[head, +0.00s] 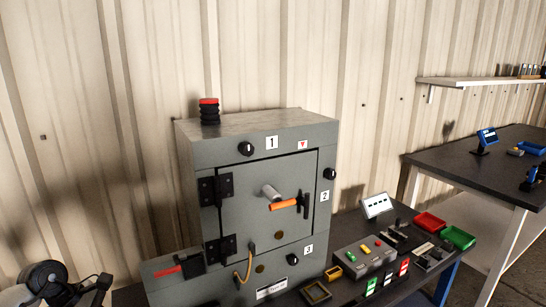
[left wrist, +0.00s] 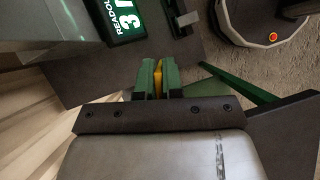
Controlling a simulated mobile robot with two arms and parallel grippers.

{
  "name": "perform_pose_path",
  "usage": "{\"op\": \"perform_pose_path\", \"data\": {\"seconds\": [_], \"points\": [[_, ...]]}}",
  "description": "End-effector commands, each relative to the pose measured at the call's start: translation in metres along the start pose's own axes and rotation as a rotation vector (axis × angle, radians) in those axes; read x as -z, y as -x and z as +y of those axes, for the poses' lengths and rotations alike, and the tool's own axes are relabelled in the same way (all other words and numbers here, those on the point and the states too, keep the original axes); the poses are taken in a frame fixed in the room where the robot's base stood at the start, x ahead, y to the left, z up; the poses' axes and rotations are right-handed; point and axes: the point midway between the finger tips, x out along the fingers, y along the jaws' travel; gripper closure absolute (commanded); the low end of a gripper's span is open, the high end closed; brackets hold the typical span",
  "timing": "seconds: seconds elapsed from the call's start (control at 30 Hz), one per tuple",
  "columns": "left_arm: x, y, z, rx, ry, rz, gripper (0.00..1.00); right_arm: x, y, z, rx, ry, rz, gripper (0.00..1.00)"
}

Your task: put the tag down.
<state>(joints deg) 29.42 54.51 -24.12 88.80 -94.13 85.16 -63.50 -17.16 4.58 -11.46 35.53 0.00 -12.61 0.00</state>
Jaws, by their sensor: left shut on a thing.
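In the left wrist view my left gripper (left wrist: 158,68) has its two green fingers shut on a narrow yellow thing (left wrist: 157,82), which looks like the tag. Most of it is hidden between the fingers, so its shape and any writing cannot be told. The fingers are over a dark surface (left wrist: 90,82); whether the yellow thing touches it cannot be told. In the head view only part of my left arm shows at the bottom left corner, and the yellow thing is not visible there. My right gripper is in neither view.
A grey enclosure (head: 235,150) with a shut door and an orange-handled lever (head: 283,204) stands mid-view. A grey box with a red lever (head: 168,272) adjoins it. Right of it are a control box (head: 362,258), a red tray (head: 429,222) and a green tray (head: 458,237). A green readout (left wrist: 125,20) is near my left gripper.

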Motion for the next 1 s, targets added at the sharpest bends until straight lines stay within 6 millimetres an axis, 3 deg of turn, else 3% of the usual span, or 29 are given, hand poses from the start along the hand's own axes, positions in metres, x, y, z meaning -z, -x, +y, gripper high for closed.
{"op": "perform_pose_path", "data": {"seconds": [0.27,0.53,0.73,1.0], "points": [[-0.055,-0.024,-0.035,0.215,-0.382,0.000,1.00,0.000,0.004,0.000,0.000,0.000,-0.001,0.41],[-0.115,-0.044,-0.104,0.584,-1.024,0.004,1.00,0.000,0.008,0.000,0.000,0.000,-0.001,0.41],[-0.131,-0.044,-0.145,0.809,-1.409,0.005,1.00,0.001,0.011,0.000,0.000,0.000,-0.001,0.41],[-0.134,-0.041,-0.159,0.896,-1.564,0.007,1.00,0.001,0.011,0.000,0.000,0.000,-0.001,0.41]]}}
